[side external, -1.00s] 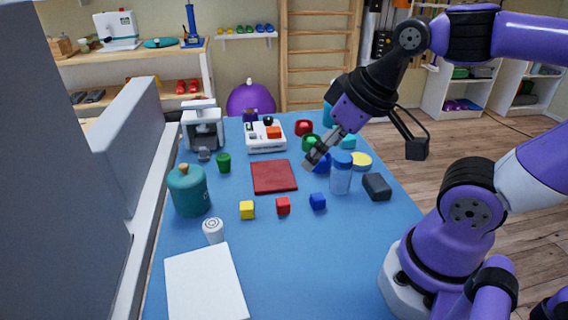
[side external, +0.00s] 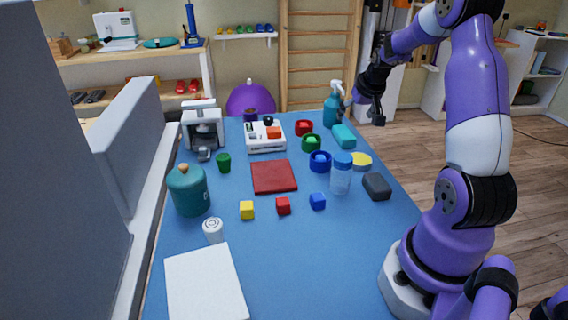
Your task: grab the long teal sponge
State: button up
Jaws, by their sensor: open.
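The long teal sponge (side external: 343,136) lies on the blue table near its far right edge, just in front of the teal spray bottle. My gripper (side external: 349,99) is above and behind the sponge in this view, beside the spray bottle, and apart from the sponge. It is open, and I see nothing held in it. The fingers are small here, and their exact distance from the bottle cannot be told.
The spray bottle (side external: 332,110) stands close to the sponge. Red (side external: 304,128), green (side external: 312,143) and blue (side external: 319,161) ring-like pieces lie to its left. A yellow disc (side external: 361,161), clear bottle (side external: 341,178) and dark block (side external: 377,186) stand nearer. The table's front right is clear.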

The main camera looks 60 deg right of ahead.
aim_at(345, 132)
jog(key=x, duration=0.7)
jog(key=shift+w+a+f, duration=0.25)
jog(key=shift+w+f, duration=0.1)
jog(key=shift+f, duration=0.05)
jog(key=c, duration=1)
